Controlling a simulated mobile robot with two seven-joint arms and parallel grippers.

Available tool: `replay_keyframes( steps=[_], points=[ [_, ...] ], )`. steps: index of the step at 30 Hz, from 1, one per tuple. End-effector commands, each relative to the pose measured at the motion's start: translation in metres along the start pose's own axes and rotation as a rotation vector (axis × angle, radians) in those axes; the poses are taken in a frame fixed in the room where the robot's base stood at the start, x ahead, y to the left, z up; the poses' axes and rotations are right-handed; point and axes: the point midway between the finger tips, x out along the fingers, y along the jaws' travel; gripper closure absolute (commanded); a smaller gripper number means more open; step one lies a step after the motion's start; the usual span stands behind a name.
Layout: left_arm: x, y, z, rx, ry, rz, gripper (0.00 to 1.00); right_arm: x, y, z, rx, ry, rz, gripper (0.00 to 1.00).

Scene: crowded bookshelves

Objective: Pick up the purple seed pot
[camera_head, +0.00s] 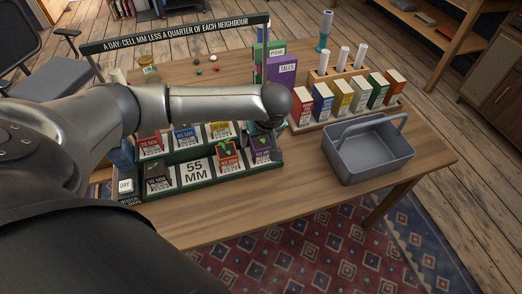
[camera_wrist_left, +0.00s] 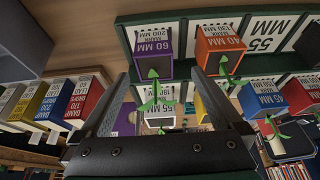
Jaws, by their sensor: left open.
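The purple seed pot (camera_head: 262,155), marked 60 MM, stands in the front row of the green rack (camera_head: 210,186), at its right end. In the left wrist view the purple seed pot (camera_wrist_left: 153,43) has a green sprout and shows beyond the fingertips, roughly between their lines. My left gripper (camera_wrist_left: 158,78) is open with nothing held, its two fingers apart. In the head view my left wrist hides most of the gripper and part of the rack's back row. My right gripper is not in view.
An orange-red pot (camera_head: 228,156) stands beside the purple one, past a narrow divider. A grey basket (camera_head: 367,150) sits on the table to the right. Coloured boxes (camera_head: 342,97) and a purple box (camera_head: 281,74) stand behind. A sign bar (camera_head: 180,33) spans above the rack.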

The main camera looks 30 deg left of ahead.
Motion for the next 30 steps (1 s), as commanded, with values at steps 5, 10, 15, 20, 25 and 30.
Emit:
replay_keyframes(
  steps=[5, 10, 15, 20, 25, 30],
  points=[
    [0.011, 0.001, 0.000, 0.000, 0.000, 0.001, 0.00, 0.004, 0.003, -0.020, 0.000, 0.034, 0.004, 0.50],
    [0.032, 0.006, 0.000, 0.000, 0.002, 0.001, 0.00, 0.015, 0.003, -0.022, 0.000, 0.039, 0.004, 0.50],
    [0.054, 0.007, 0.000, 0.000, 0.000, 0.000, 0.00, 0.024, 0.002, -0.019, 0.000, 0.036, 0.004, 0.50],
    [0.061, 0.007, 0.000, 0.001, 0.000, 0.002, 0.00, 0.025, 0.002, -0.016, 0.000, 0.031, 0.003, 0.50],
    [0.060, 0.007, -0.001, 0.001, 0.000, 0.003, 0.00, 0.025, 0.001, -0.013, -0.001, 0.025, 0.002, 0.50],
    [0.060, 0.007, -0.001, 0.001, 0.000, 0.002, 0.18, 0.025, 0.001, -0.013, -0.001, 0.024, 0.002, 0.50]
  ],
)
